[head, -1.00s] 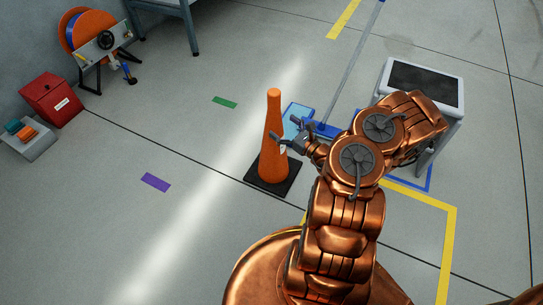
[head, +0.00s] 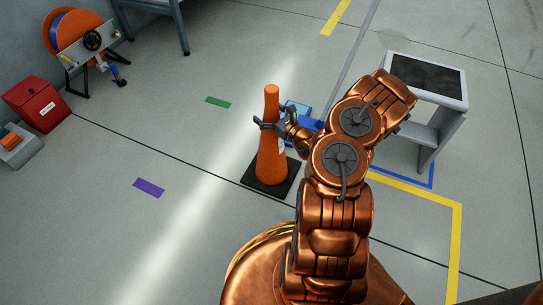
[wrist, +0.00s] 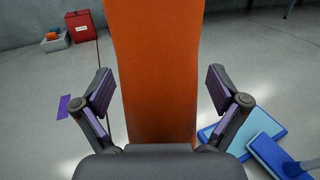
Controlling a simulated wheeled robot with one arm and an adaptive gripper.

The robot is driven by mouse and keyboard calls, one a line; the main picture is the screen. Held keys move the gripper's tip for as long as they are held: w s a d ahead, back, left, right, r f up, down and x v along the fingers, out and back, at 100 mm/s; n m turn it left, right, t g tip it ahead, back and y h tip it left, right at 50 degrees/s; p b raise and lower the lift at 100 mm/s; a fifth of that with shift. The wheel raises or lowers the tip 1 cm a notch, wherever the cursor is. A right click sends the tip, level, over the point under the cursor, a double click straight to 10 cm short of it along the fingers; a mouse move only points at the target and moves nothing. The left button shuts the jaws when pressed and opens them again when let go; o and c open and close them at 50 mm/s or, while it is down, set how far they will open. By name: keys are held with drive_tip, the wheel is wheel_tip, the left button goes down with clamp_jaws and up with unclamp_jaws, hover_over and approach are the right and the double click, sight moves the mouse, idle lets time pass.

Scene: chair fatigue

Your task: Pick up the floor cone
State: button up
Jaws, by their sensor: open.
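The orange floor cone (head: 272,150) stands upright on its black square base (head: 260,184) on the grey floor, in the middle of the head view. It also fills the centre of the wrist view (wrist: 155,70). My gripper (head: 272,125) is at the upper part of the cone, with its fingers spread around it. In the wrist view my gripper (wrist: 160,92) is open, with one purple-padded finger on each side of the cone. A gap shows between each pad and the cone. The cone's base is hidden in the wrist view.
A blue mop head (wrist: 265,150) lies on the floor right of the cone. A white stand with a dark top (head: 425,80) is at the right. A red box (head: 35,103) and an orange reel (head: 80,40) are at the left. The floor left of the cone is clear.

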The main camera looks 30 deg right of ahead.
drive_tip(key=shift+w, duration=0.15)
drive_tip(key=c, duration=1.8)
drive_tip(key=shift+o, duration=0.2)
drive_tip(key=shift+r, duration=0.1)
